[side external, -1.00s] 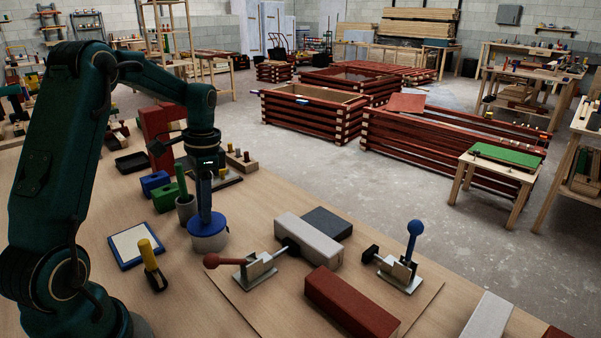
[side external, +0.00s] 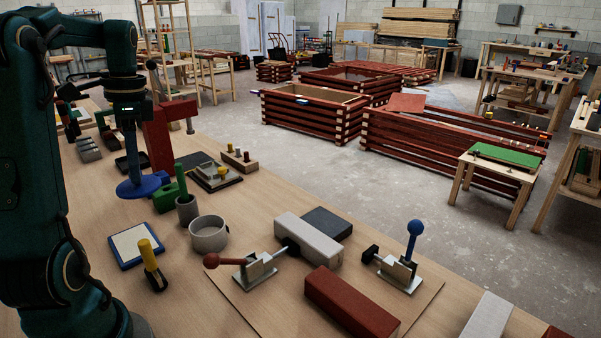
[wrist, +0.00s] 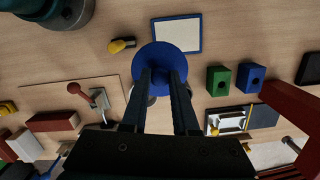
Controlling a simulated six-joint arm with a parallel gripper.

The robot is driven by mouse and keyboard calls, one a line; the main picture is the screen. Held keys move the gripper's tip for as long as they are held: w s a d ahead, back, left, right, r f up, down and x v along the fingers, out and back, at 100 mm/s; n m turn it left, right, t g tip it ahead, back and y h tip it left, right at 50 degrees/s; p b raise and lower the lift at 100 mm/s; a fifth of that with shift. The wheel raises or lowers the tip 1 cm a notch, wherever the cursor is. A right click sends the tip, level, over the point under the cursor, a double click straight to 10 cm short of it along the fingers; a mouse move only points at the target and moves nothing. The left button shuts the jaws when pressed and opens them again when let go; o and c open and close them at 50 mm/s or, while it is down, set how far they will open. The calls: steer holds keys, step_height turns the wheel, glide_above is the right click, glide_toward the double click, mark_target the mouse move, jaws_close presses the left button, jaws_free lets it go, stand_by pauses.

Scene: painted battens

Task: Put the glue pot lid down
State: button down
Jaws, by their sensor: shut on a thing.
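The glue pot lid is a round blue disc (side external: 138,188), held roughly level above the bench; it also shows in the wrist view (wrist: 162,60). My gripper (side external: 132,172) is shut on the lid from above, and its fingers (wrist: 163,76) hide the grip point. The glue pot (side external: 209,237) is a pale round pot standing uncovered on the bench, right of and nearer the camera than the lid. A white panel with a blue border (side external: 134,246) lies flat on the bench near the lid; the wrist view shows it (wrist: 177,35) partly behind the lid.
A yellow-handled tool (side external: 150,262) stands by the panel. A grey cup (side external: 187,208) stands close to the pot. Clamps (side external: 257,268) and battens occupy the right.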

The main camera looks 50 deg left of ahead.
steer(key=shift+d+r, duration=0.15)
steer(key=shift+r, duration=0.05)
steer(key=w+d+n, duration=0.1)
steer(key=w+d, duration=0.4)
steer(key=d, duration=0.5)
steer(key=w+d+n, duration=0.1)
steer(key=w+d, duration=0.4)
steer(key=d, duration=0.5)
steer(key=s+d+f+m, duration=0.2)
steer(key=s+d+f, duration=0.4)
steer(key=s+d, duration=0.45)
steer(key=f, duration=0.9)
steer(key=shift+w+d+f, duration=0.2)
steer(key=shift+w, duration=0.05)
steer(key=shift+f, duration=0.1)
